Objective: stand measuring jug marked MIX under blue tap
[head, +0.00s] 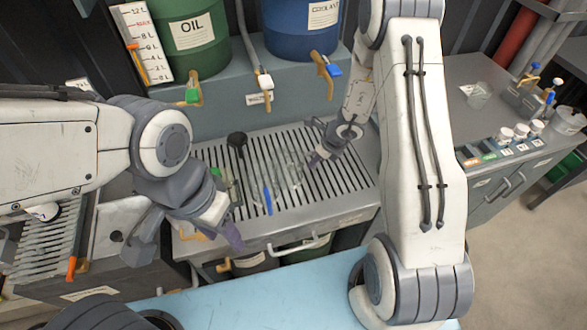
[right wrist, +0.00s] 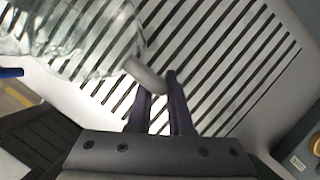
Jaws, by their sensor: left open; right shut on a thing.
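A clear, see-through jug (head: 276,170) is over the slatted metal grate (head: 345,180), left of my right gripper (head: 322,155). Any marking on it is unreadable. In the right wrist view the jug (right wrist: 85,40) fills the upper left, and my right gripper (right wrist: 160,95) is shut on its pale handle (right wrist: 146,75). I cannot tell whether its base touches the grate. My left gripper (head: 190,242) is open and empty at the grate's front left.
A green tap (head: 192,95) and a white tap (head: 266,88) are left of the blue one. A black-topped item (head: 237,140) and a blue stick-like item (head: 267,200) are near the jug. Small white-lidded containers (head: 521,131) stand on the right counter. The grate's right part is clear.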

